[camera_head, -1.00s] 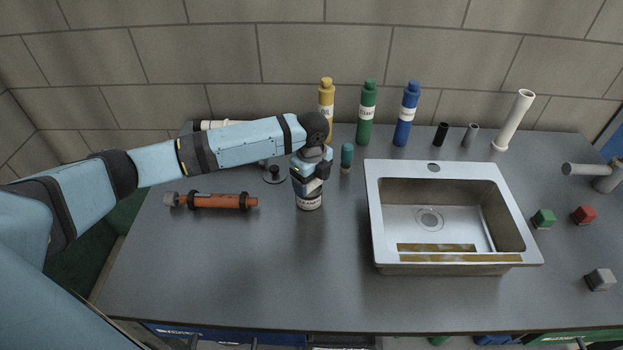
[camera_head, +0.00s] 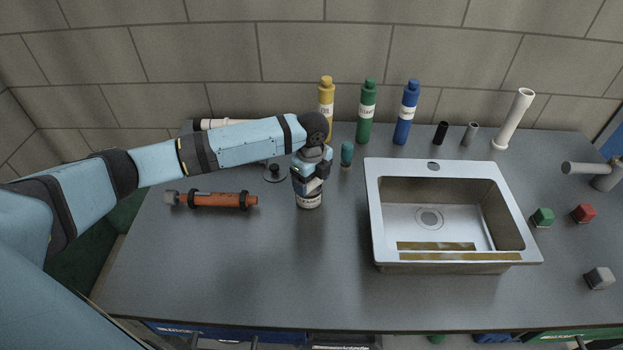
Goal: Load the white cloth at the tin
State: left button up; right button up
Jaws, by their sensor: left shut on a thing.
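The tin (camera_head: 309,202) is a short can with a pale label, standing upright on the grey worktop left of the sink. My left gripper (camera_head: 310,181) points down right over the tin and hides its top. The gripper is shut on what looks like the white cloth (camera_head: 312,188), of which only a small pale patch shows between the dark fingers and the tin. I cannot tell whether the cloth touches the tin. My right gripper is not in view.
An orange tube (camera_head: 215,201) lies left of the tin. A teal bottle (camera_head: 347,155) stands close behind it on the right. Yellow (camera_head: 326,112), green (camera_head: 366,115) and blue (camera_head: 406,115) bottles line the back. The steel sink (camera_head: 383,230) is at right; the front worktop is clear.

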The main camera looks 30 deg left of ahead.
pick_arm(q)
jog(key=shift+s+f+p, duration=0.1)
jog(key=shift+f+p, duration=0.05)
jog(key=shift+p, duration=0.25)
dwell(1.4)
notch_tip(320, 180, up, 4)
jog(key=p, duration=0.4)
jog(key=shift+f, duration=0.1)
notch_tip(320, 180, up, 2)
jog(key=shift+p, duration=1.1)
jog(key=shift+r+p, duration=0.75)
jog(key=shift+p, duration=0.1)
